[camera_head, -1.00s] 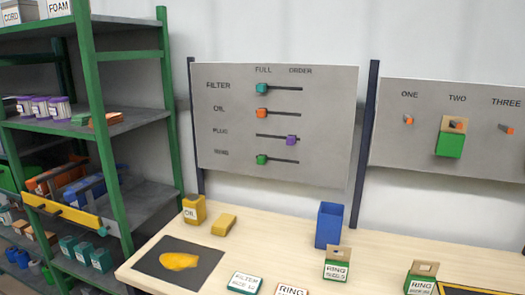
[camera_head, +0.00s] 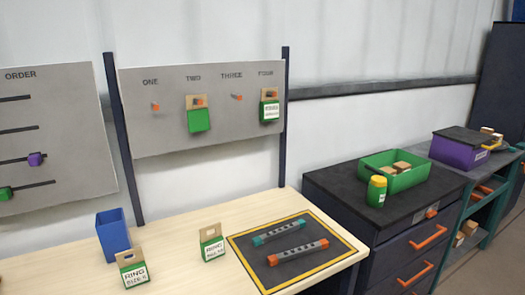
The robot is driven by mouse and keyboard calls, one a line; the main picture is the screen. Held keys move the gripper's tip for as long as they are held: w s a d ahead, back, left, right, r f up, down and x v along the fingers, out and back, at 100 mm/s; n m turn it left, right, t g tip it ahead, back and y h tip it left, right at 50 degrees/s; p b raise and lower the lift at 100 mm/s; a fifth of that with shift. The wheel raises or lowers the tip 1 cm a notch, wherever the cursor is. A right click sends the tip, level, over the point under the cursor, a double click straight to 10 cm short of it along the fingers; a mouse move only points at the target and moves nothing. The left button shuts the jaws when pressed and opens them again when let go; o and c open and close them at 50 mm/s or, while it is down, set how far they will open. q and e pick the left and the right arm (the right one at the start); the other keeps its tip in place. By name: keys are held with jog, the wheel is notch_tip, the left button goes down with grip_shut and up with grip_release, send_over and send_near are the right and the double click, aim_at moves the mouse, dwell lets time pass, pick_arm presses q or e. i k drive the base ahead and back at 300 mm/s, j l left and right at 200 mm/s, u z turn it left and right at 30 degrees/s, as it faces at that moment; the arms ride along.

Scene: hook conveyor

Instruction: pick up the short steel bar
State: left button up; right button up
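Two grey steel bars with a row of dark holes lie side by side on a black mat with a yellow border (camera_head: 335,262) at the right end of the wooden table. The farther bar (camera_head: 280,232) has teal ends. The nearer bar (camera_head: 298,251) has orange ends. The teal-ended bar looks somewhat shorter, though it is also farther away. Both lie flat and slightly apart, with nothing on them. Neither of my grippers is in view.
Green ring boxes with tan hang tabs (camera_head: 212,243) (camera_head: 132,267) and a blue bin (camera_head: 112,235) stand left of the mat. A pegboard (camera_head: 215,135) rises behind. A dark drawer cabinet (camera_head: 400,240) adjoins on the right, carrying a green crate (camera_head: 410,178) and a yellow-lidded jar (camera_head: 377,190).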

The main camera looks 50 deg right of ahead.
aim_at(273, 260)
jog(key=z, duration=1.8)
jog(key=u, duration=1.3)
jog(key=z, duration=1.3)
jog(key=u, duration=0.15)
